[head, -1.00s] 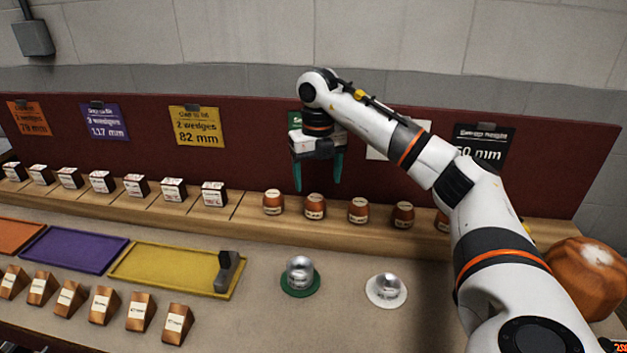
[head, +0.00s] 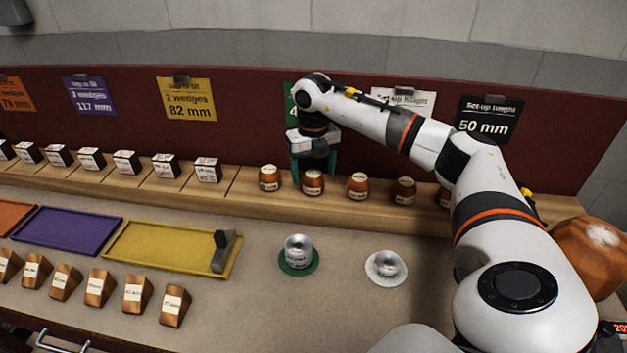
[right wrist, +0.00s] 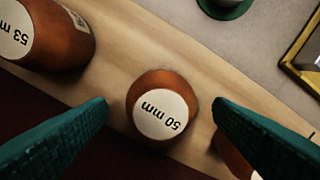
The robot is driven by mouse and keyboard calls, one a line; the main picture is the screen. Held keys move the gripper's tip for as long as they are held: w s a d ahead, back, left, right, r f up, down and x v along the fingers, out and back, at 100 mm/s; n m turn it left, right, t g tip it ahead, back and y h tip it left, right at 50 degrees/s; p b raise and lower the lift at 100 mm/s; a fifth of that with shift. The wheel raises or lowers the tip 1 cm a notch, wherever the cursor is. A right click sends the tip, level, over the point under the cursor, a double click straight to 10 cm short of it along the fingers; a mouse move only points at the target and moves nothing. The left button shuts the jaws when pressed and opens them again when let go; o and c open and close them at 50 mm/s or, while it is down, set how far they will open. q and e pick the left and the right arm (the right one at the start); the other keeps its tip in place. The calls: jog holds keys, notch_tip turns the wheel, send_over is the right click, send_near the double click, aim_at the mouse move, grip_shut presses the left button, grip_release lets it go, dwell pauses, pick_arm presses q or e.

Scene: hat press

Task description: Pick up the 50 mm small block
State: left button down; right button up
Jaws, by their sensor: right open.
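The 50 mm small block (head: 312,184) is a rounded brown wooden piece on the wooden shelf, second from the left among similar small blocks. In the right wrist view its pale round top (right wrist: 161,114) reads "50 mm". My right gripper (head: 314,178) is open, with its teal fingers pointing down to either side of this block. In the right wrist view the block sits between the two fingers, with a gap on each side. No contact shows. My left gripper is not in view.
A 53 mm block (right wrist: 45,35) stands beside it in the right wrist view; another block (head: 269,178) is its left neighbour in the head view. The red back panel (head: 250,140) rises behind. A green disc (head: 299,268) and white disc (head: 372,275) sit on the table in front.

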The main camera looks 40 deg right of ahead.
jog(key=shift+f, duration=1.4)
jog(key=c, duration=1)
jog(key=shift+c, duration=0.3)
jog(key=shift+r, duration=0.15)
